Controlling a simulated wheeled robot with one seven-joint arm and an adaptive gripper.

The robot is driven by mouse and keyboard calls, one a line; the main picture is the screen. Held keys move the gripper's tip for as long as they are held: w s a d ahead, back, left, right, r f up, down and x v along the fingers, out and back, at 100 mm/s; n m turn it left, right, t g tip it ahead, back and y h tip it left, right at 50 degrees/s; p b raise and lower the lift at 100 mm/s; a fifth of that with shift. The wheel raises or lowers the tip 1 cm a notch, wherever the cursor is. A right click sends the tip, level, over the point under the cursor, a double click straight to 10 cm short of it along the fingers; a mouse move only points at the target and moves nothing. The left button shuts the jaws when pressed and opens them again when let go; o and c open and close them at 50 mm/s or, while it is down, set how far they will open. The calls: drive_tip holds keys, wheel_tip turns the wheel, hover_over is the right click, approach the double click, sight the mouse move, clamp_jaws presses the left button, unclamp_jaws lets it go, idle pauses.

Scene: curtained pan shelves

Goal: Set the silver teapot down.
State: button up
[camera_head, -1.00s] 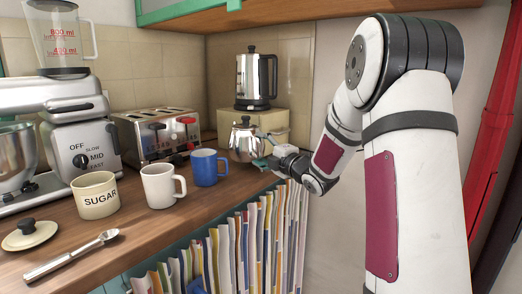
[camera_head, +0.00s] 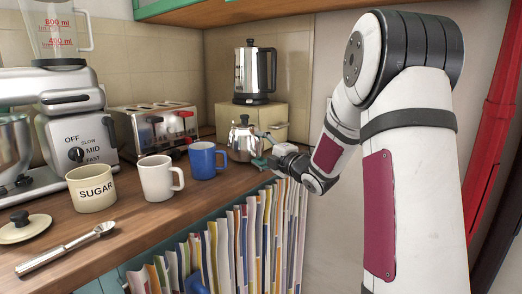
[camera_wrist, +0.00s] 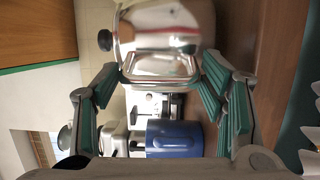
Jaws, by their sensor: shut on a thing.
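The silver teapot (camera_head: 243,138) is at the right end of the wooden counter, in front of a cream box. It looks upright in the head view, at or very near the counter top; I cannot tell whether its base touches. My gripper (camera_head: 262,160) is at its right side. In the wrist view the shiny teapot (camera_wrist: 165,28) fills the top middle, and its handle (camera_wrist: 160,68) lies between the green-padded fingers of my gripper (camera_wrist: 162,82). The gripper is shut on the teapot by its handle.
A blue mug (camera_head: 206,160) stands just left of the teapot, then a white mug (camera_head: 158,179) and a sugar pot (camera_head: 92,188). A toaster (camera_head: 155,130) is behind. An electric kettle (camera_head: 254,72) stands on the cream box (camera_head: 268,118). Files (camera_head: 250,240) hang below the counter edge.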

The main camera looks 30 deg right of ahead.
drive_tip(key=shift+f+b, duration=0.45)
drive_tip(key=shift+b, duration=0.2)
idle(0.7)
drive_tip(key=o, duration=2)
drive_tip(key=shift+f, duration=0.1)
drive_tip(key=shift+f, duration=0.15)
drive_tip(key=shift+s+f, duration=0.15)
drive_tip(key=shift+f, duration=0.1)
drive_tip(key=s, duration=1.1)
drive_tip(key=shift+s+d+r, duration=0.25)
drive_tip(key=shift+s+r, duration=0.05)
drive_tip(key=shift+s, duration=0.1)
drive_tip(key=shift+c, duration=0.4)
clamp_jaws()
